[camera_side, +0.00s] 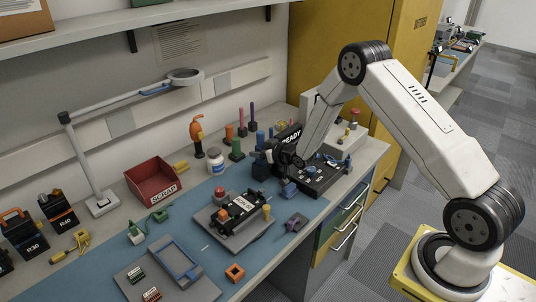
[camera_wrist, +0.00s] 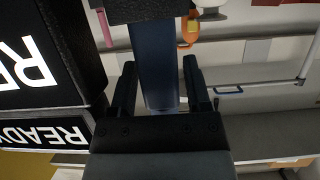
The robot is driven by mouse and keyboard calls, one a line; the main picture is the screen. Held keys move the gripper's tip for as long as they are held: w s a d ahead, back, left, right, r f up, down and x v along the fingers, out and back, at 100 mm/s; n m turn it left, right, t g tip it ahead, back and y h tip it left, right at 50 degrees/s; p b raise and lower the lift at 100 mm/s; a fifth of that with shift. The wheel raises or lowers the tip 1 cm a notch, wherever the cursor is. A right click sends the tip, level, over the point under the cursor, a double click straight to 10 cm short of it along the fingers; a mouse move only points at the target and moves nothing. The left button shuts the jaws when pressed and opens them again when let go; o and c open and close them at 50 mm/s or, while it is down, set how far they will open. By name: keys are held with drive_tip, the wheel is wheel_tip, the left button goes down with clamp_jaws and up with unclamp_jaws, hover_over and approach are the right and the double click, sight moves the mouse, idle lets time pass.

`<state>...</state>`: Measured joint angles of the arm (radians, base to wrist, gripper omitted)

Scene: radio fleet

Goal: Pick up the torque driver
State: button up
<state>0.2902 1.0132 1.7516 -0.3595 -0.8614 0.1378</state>
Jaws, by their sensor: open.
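My gripper (camera_side: 287,163) points down at the back right of the bench, beside the black boxes marked READY (camera_side: 288,136). In the wrist view my gripper (camera_wrist: 158,64) is open, with a finger on each side of a dark blue bar-like handle (camera_wrist: 157,85). The handle runs from a dark block (camera_wrist: 140,10) near the fingertips toward my palm. Gaps show between handle and fingers. It may be the torque driver, but no label shows. In the side view, my gripper hides much of this spot, and I cannot tell the handle apart for certain.
READY boxes (camera_wrist: 45,130) stand close on the left in the wrist view. An orange-topped tool (camera_side: 196,130), a white jar (camera_side: 215,160) and a red SCRAP bin (camera_side: 155,180) stand nearby. A radio fixture (camera_side: 238,209) sits on the blue mat (camera_side: 205,248). A shelf (camera_side: 100,38) hangs above.

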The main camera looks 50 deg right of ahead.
sight(260, 131)
clamp_jaws()
drive_tip(key=shift+r, duration=0.15)
idle(0.4)
drive_tip(key=shift+r, duration=4.9)
drive_tip(key=s+a+r+n+y, duration=0.1)
drive_tip(key=s+a+n+y, duration=0.1)
drive_tip(key=a, duration=0.8)
drive_tip(key=s+a+r+n+g+y, duration=0.1)
drive_tip(key=s+a+n+y, duration=0.1)
drive_tip(key=a, duration=0.9)
drive_tip(key=s+y, duration=0.1)
drive_tip(key=s, duration=0.1)
drive_tip(key=shift+s+a+r+n, duration=0.3)
drive_tip(key=shift+s+r, duration=0.1)
